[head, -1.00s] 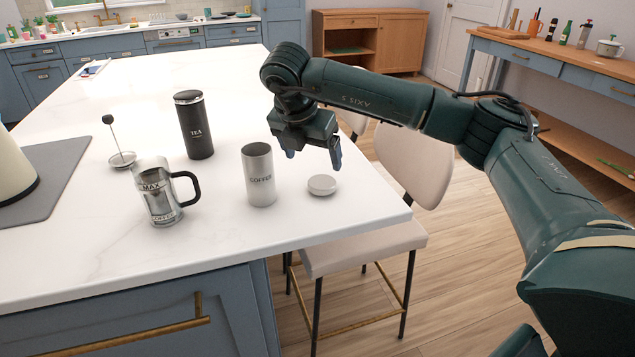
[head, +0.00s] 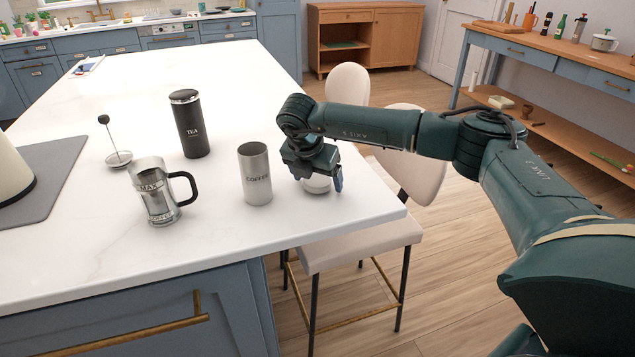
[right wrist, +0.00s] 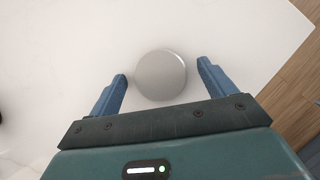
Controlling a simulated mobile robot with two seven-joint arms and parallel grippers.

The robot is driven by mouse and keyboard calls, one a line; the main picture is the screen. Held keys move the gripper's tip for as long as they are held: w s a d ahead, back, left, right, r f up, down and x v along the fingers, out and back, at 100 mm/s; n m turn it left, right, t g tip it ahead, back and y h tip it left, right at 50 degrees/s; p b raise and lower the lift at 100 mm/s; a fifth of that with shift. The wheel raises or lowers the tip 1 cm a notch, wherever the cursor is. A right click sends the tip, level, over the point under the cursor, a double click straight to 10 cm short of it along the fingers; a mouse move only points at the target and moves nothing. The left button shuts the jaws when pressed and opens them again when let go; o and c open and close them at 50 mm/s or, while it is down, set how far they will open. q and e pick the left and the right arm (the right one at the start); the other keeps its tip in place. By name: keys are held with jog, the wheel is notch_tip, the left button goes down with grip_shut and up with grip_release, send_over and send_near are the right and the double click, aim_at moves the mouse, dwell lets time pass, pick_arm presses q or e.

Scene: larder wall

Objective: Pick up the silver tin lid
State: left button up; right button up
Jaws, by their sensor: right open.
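The silver tin lid (head: 317,187) lies on the white worktop near its right edge, to the right of the silver coffee tin (head: 255,174). In the head view my right gripper (head: 317,182) is over the lid and hides part of it. I cannot tell how high the fingers are above the worktop. My left gripper is not in view.
The open coffee tin stands close left of my right gripper. A black tea tin (head: 190,125), a glass press jug (head: 155,192) and its plunger (head: 117,150) stand further left. The worktop (head: 330,222) ends just right of the lid, with a pale chair (head: 360,245) beside it.

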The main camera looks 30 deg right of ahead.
jog(key=shift+c, duration=0.3)
jog(key=c, duration=1)
